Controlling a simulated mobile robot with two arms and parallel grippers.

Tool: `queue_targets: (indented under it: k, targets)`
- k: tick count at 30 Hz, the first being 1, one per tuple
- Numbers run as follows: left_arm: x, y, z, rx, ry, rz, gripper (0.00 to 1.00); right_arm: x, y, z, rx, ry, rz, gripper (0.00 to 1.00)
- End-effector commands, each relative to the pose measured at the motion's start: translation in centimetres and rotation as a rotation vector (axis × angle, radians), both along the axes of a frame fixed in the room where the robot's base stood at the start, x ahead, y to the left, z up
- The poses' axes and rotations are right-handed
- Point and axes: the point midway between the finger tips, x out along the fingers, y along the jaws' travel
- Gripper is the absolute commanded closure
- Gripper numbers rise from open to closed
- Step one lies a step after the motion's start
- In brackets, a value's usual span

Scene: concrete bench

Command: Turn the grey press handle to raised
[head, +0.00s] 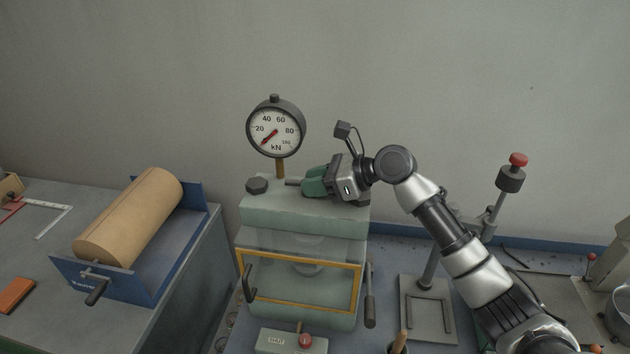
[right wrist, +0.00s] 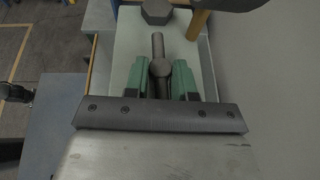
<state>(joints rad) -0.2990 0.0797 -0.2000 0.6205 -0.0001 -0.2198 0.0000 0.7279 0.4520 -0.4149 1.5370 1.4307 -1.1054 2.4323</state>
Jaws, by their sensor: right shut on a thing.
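The press is a pale green machine (head: 300,222) with a yellow-framed clear front guard. My right gripper (head: 308,183) is over its top plate, its green fingers shut on a grey bar-shaped handle (head: 292,183). In the right wrist view, the handle (right wrist: 158,45) runs between the two fingers (right wrist: 160,80), with a round hub between them. The bar lies roughly level along the top; the fingers hide part of it in the head view. Another grey lever (head: 370,298) hangs down at the press's right side. My left gripper is out of view.
A dial gauge (head: 275,127) on a brass stem stands behind the handle, close to my gripper. A dark hexagonal cap (head: 257,186) is left of it. A stand with a red knob (head: 517,160) is at the right. A brown roll (head: 130,217) lies in a blue cradle at the left.

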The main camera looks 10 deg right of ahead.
Motion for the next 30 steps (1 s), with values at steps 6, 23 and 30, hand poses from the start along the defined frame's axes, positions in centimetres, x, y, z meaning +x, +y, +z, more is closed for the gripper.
queue_targets:
  k: [6,23,30]
  targets:
    - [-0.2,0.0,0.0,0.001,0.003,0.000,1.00,0.1,-0.1,0.1,-0.001,-0.004,-0.001,0.99]
    - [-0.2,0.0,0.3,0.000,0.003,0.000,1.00,0.2,-0.2,0.2,-0.001,-0.004,0.023,0.99]
    - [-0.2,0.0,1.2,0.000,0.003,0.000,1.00,0.3,-0.2,0.4,-0.001,-0.003,0.097,0.99]
